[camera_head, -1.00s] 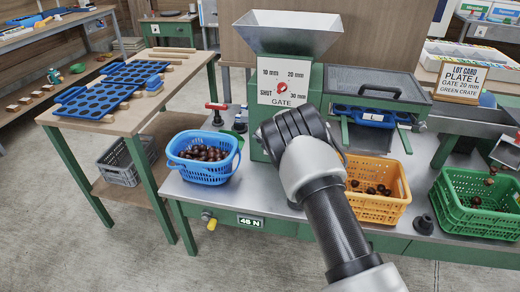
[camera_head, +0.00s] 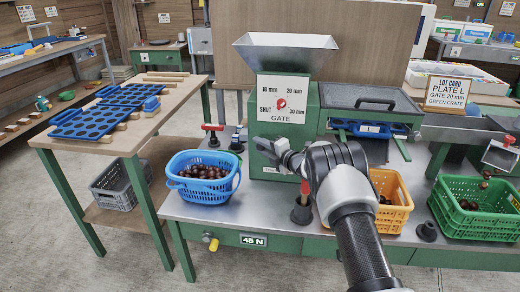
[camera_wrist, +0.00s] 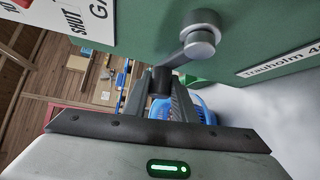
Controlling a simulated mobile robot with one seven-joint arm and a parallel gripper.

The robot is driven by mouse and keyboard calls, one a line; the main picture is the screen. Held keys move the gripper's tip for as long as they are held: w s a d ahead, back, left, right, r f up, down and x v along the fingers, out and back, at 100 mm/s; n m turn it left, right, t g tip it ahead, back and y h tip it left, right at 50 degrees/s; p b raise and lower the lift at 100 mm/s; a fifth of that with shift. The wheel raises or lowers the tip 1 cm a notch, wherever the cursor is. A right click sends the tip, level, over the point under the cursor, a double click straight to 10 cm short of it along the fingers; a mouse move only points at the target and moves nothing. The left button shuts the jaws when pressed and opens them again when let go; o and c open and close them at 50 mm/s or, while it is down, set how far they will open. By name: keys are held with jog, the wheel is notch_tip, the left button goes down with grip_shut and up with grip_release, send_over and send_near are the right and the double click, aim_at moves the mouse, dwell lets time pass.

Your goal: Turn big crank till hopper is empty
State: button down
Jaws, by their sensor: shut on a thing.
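The hopper (camera_head: 287,48) is a flared grey metal funnel on the green machine (camera_head: 262,178); its inner floor is hidden from me. The big crank (camera_wrist: 200,42) shows in the wrist view as a grey hub and arm on the green face. My gripper (camera_wrist: 160,98) is shut on the crank's dark handle (camera_wrist: 160,80). In the head view, my gripper (camera_head: 284,152) is at the machine's front, below the gate dial (camera_head: 283,98) with its red knob. A green crate (camera_head: 470,222) at right holds brown chestnuts, with one or two just above them.
A blue basket (camera_head: 203,188) of chestnuts stands left of the machine, and an orange crate (camera_head: 397,216) stands right, partly behind my arm. A red-topped post (camera_head: 304,188) stands near my wrist. A dark knob (camera_head: 427,230) sits near the bench edge.

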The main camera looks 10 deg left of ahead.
jog(key=shift+r, duration=0.2)
jog(key=c, duration=1.5)
grip_release()
jog(key=shift+o, duration=0.2)
jog(key=shift+f, duration=0.1)
